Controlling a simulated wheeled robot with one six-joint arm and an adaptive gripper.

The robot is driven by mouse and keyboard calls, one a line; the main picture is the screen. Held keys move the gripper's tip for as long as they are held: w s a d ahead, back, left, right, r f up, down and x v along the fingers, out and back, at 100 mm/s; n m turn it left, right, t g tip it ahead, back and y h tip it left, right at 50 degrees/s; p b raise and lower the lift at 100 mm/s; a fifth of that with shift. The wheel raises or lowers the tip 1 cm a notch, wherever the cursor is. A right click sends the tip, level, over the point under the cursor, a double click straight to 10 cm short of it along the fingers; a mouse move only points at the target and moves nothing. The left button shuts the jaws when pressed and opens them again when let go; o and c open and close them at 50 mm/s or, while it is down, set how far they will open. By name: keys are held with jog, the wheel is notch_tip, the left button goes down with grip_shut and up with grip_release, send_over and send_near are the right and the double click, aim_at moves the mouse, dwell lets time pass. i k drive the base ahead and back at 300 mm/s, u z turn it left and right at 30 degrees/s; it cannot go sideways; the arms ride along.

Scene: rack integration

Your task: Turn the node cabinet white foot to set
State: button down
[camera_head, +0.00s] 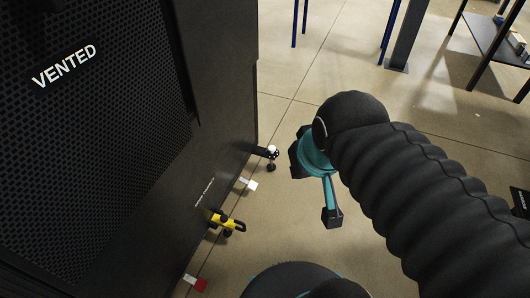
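The node cabinet (215,90) is a tall black cabinet with a mesh door marked "VENTED", filling the left side. A small foot (271,152) with a white top and a dark round pad stands out from the cabinet's lower edge. A white tag (249,184) sits just below it in the picture, near the base. My gripper (313,187), teal with dark fingertips, is to the right of the foot and apart from it. Its fingers are spread and hold nothing that I can see. The wrist hides part of the gripper.
A yellow and black piece (228,222) sticks out from the cabinet's base, with a red and white tag (195,283) farther down. Blue posts (389,30) and a dark table (492,42) stand at the back. The tiled floor (310,80) between is clear.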

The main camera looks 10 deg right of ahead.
aim_at(272, 148)
jog(key=k, duration=1)
jog(key=z, duration=1.4)
jog(key=i, duration=0.9)
jog(key=u, duration=0.3)
jog(key=i, duration=0.8)
jog(key=u, duration=0.95)
jog(key=i, duration=0.2)
jog(key=u, duration=0.2)
